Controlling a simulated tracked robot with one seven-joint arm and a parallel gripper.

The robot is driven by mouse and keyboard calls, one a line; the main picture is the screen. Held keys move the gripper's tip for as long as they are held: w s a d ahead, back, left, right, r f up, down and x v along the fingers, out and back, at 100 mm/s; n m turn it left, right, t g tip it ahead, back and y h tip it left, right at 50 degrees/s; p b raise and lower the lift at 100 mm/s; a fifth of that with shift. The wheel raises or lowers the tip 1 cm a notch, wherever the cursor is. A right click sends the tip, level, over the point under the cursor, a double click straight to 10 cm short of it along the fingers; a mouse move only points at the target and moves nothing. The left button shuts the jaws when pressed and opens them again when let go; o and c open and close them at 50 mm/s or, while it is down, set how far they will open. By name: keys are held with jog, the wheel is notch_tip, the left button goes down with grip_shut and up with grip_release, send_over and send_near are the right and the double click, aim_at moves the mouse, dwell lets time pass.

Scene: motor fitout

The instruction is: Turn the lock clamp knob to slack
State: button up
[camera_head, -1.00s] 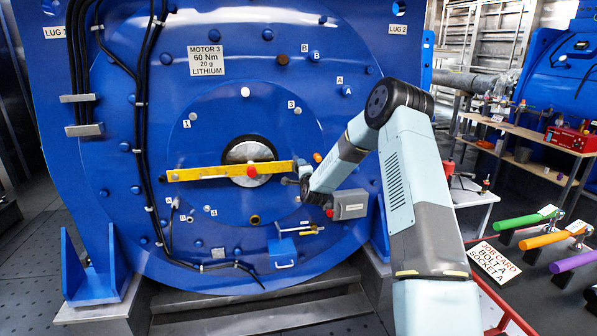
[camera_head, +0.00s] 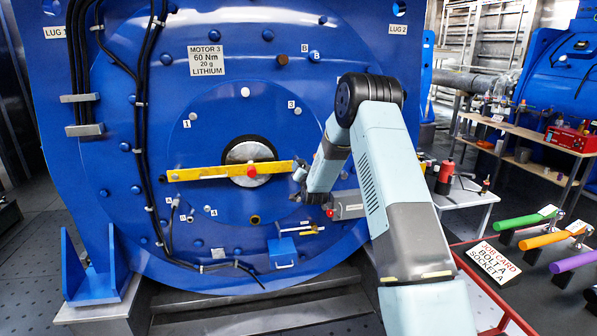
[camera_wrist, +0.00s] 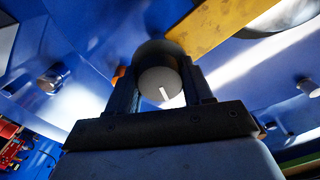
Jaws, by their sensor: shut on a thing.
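The lock clamp knob (camera_wrist: 160,82) shows in the wrist view as a dark round body with a grey face and a short white mark, which stands close to upright there. My gripper (camera_wrist: 164,92) is shut on it, one finger on each side. In the head view my gripper (camera_head: 300,184) is at the right end of the yellow bar (camera_head: 205,173), against the blue motor face (camera_head: 225,115). The knob cannot be made out there behind my gripper. The yellow bar also shows in the wrist view (camera_wrist: 220,24), just above and right of the knob.
A red knob (camera_head: 251,171) sits at the bar's middle. A grey box (camera_head: 347,206) is right of my gripper, partly behind my arm. A small blue box (camera_head: 283,254) with a handle is below. Black cables (camera_head: 143,130) run down the motor's left side.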

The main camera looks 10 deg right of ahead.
jog(key=shift+s+f+n, duration=0.1)
jog(key=shift+f+n, duration=0.1)
jog(key=shift+n, duration=0.9)
jog(key=shift+f+n, duration=0.2)
jog(key=shift+n, duration=0.9)
jog(key=o, duration=0.8)
jog(key=shift+o, duration=1.2)
jog(key=shift+r, duration=0.25)
jog(key=s, duration=1.3)
jog(key=shift+s, duration=0.3)
